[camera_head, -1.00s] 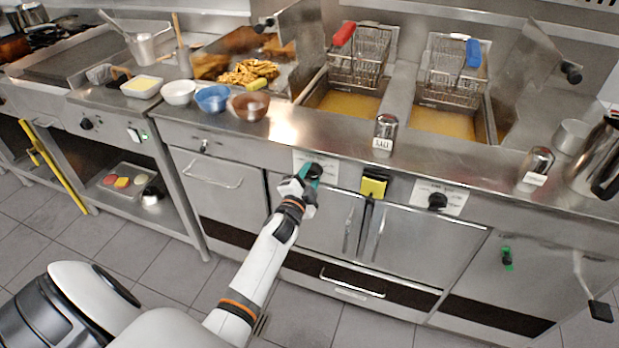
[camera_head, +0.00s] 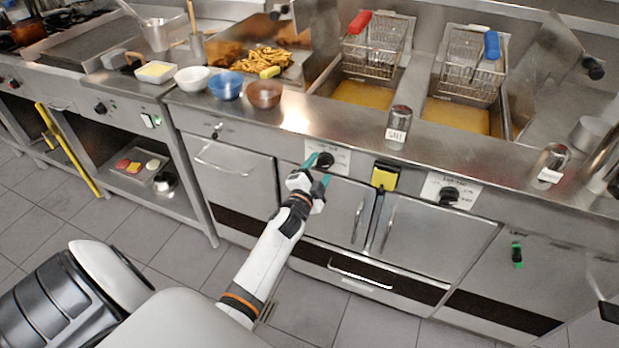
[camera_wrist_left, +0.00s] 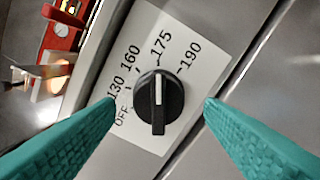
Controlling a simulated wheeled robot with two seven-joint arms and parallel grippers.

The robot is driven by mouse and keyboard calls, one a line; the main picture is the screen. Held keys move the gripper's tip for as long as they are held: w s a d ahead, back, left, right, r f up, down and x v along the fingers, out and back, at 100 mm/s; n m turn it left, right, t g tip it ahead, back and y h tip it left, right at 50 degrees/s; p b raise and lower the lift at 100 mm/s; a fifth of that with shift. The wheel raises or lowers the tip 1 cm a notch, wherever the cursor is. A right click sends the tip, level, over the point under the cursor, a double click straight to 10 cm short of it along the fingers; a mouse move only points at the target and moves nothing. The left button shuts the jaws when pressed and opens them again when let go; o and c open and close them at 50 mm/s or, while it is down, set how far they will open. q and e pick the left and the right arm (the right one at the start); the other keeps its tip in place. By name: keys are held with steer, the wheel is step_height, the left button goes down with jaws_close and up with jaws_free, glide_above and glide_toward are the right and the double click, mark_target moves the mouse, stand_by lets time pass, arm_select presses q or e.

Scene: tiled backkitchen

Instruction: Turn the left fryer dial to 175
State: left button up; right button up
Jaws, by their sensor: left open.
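The left fryer dial (camera_head: 325,160) is a black round knob on a white label plate on the fryer front. In the left wrist view the dial (camera_wrist_left: 158,104) has a white pointer line that points straight up, toward the 175 mark. The plate (camera_wrist_left: 190,35) reads OFF, 130, 160, 175 and 190. My left gripper (camera_head: 318,171) is open just in front of the dial. In the wrist view its teal fingers stand on both sides of the dial, with a gap on each side. My right gripper is not in view.
A second dial (camera_head: 448,195) is to the right, past a yellow-and-black box (camera_head: 385,176). Above are fry baskets with a red handle (camera_head: 360,21) and a blue handle (camera_head: 491,45). A salt shaker (camera_head: 398,125) and bowls (camera_head: 264,94) stand on the counter.

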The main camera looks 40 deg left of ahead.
arm_select(q)
steer(key=v, duration=1)
steer(key=shift+s, duration=0.15)
